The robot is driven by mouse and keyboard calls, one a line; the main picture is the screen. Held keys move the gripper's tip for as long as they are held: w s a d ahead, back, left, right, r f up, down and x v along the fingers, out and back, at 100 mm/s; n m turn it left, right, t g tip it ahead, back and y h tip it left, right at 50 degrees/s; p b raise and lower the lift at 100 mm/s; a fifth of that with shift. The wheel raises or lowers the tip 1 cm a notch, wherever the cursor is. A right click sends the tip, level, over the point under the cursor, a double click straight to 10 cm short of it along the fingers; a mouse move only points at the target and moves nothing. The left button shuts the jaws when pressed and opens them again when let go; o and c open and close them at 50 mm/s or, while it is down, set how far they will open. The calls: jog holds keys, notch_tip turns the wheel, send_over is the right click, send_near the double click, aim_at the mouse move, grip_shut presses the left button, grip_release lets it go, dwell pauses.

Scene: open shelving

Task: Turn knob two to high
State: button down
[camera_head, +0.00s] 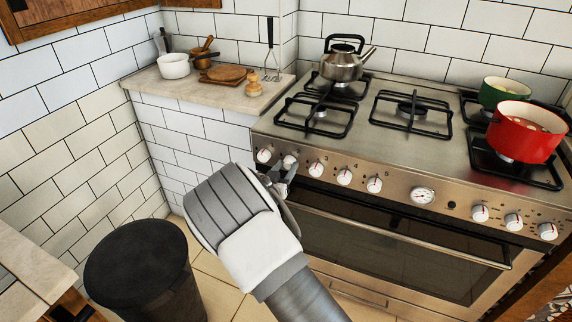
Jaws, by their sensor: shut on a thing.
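The stove (400,155) has a row of white knobs along its steel front panel. Knob two (290,160) is the second from the left, and its lower part is covered by my gripper. My gripper (286,172) reaches up from below and is shut on knob two. Its fingers are small in view and partly hidden by my wrist. Knob one (264,155) is just left of the fingers, and knob three (317,168) is just right. The pointer of knob two is too small to read.
More knobs and a round dial (422,195) continue to the right. The oven handle (420,232) runs below the panel. A kettle (342,65), a red pot (525,132) and a green pot (500,91) stand on the stove. A black bin (135,265) is at lower left.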

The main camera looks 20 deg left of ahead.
jog(key=shift+n, duration=0.6)
jog(key=shift+p, duration=0.3)
jog(key=shift+c, duration=1.8)
grip_release()
jog(key=s+r+p, duration=0.2)
jog(key=s+p, duration=0.1)
jog(key=s, duration=1.4)
jog(key=shift+s+a, duration=0.15)
jog(key=shift+a, duration=0.2)
